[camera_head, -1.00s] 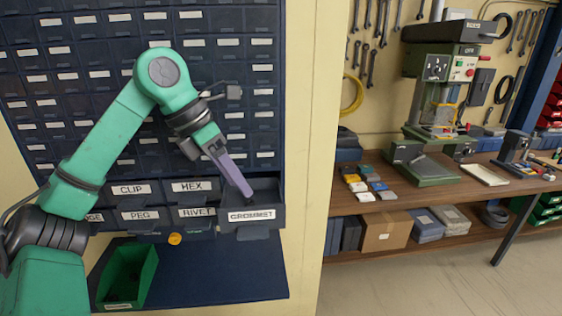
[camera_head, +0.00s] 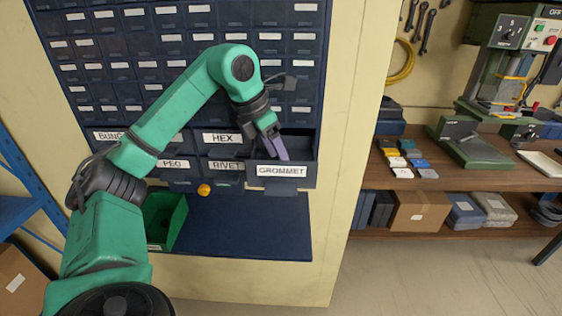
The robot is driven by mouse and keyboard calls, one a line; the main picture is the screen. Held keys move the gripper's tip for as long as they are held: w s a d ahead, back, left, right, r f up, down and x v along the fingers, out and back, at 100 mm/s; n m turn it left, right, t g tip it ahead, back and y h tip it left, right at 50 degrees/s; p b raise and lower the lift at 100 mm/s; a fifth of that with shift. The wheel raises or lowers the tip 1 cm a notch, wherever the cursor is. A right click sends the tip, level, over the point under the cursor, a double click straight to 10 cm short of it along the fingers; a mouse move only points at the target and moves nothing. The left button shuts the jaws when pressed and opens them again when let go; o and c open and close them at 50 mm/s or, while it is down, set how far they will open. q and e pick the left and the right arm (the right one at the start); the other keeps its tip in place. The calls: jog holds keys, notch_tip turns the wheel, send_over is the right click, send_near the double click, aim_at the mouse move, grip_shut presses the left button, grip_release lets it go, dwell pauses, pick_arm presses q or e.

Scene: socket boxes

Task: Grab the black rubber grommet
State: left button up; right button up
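The drawer labelled GROMMET (camera_head: 282,171) is pulled out from the dark blue cabinet. My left gripper (camera_head: 282,157) points down with its purple-grey fingers at the drawer's opening, the tips at or just inside it behind the front wall. No black rubber grommet can be made out; the drawer's inside is dark and mostly hidden by its front and my fingers. Whether the fingers are apart or closed cannot be told. My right gripper is not in view.
A green bin (camera_head: 165,218) stands on the dark blue shelf (camera_head: 250,228) under the drawers, near an orange round piece (camera_head: 204,190). Closed labelled drawers (camera_head: 222,138) surround the open one. A wooden workbench (camera_head: 450,180) with a drill press (camera_head: 500,75) stands to the right.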

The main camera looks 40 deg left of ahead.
pick_arm(q)
grip_shut()
